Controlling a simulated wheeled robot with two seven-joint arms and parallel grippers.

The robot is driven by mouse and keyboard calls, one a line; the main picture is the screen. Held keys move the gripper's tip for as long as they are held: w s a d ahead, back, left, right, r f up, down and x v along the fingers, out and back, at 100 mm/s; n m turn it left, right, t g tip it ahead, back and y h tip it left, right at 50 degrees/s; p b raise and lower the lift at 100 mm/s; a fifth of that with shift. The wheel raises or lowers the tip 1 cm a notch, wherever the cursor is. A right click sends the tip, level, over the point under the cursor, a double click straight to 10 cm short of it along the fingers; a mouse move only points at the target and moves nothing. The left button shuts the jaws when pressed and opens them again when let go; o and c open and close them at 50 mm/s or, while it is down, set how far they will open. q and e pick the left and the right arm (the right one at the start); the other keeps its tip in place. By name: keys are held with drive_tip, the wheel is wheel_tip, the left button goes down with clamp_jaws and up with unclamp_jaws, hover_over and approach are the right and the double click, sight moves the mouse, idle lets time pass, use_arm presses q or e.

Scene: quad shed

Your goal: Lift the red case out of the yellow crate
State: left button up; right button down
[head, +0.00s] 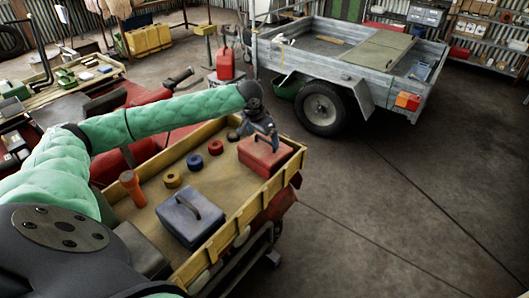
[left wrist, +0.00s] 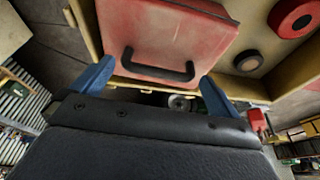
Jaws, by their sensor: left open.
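The red case (head: 265,157) sits in the far right corner of the yellow crate (head: 225,225), with a dark handle on its top. In the left wrist view the red case (left wrist: 165,35) fills the upper middle, and its black handle (left wrist: 158,68) lies between my fingers. My left gripper (head: 268,132) is over the case's far side. In the left wrist view the left gripper (left wrist: 152,82) has its blue fingers spread wide on either side of the handle, apart from it. My right gripper is not seen.
A blue-grey case (head: 190,218), an orange flashlight (head: 132,188) and several tape rolls (head: 195,162) share the crate. A grey trailer (head: 340,62) with a wheel stands behind. A red fuel can (head: 225,63) is left of it. The floor at right is clear.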

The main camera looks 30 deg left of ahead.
use_arm(q)
drive_tip(key=shift+w+d+f+p, duration=0.15)
drive_tip(key=shift+f, duration=0.25)
drive_tip(key=shift+w+d+f+p, duration=0.1)
drive_tip(key=shift+w+f+p, duration=0.05)
drive_tip(key=shift+f, duration=0.2)
drive_tip(key=shift+w+a+f, duration=0.15)
drive_tip(key=shift+a+f, duration=0.05)
drive_tip(key=shift+f, duration=0.25)
drive_tip(key=shift+r, duration=0.15)
drive_tip(key=shift+c, duration=0.7)
drive_tip(key=c, duration=1.4)
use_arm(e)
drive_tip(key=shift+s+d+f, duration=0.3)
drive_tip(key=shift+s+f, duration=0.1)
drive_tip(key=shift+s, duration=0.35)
